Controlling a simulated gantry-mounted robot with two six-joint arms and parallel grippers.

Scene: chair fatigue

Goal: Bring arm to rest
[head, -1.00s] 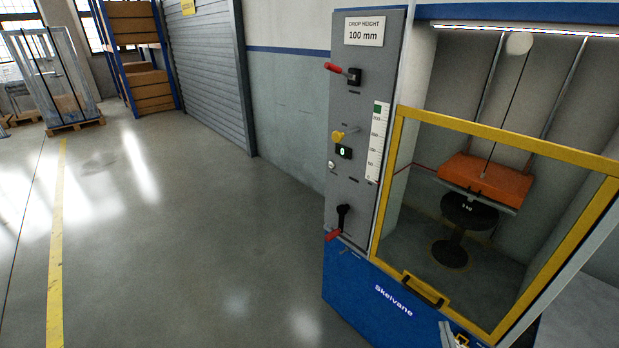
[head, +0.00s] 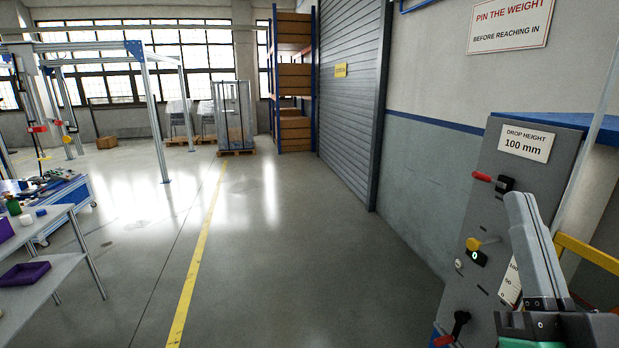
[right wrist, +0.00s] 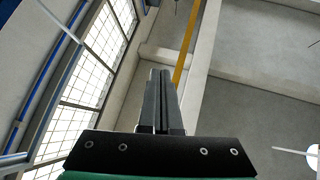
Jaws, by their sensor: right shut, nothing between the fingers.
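My right gripper (head: 521,203) is at the lower right of the head view, raised with its grey fingers pointing up, in front of the test machine's grey panel (head: 515,185). In the right wrist view its two fingers (right wrist: 159,76) lie together, shut and empty, against the ceiling and windows. No object is in contact with the fingers. My left gripper is in neither view.
The panel carries a red-handled lever (head: 483,177), a yellow knob (head: 474,243) and a yellow guard frame (head: 590,252) beside it. Grey tables with a purple tray (head: 25,273) stand at the left. The floor between is clear, with a yellow line (head: 205,245).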

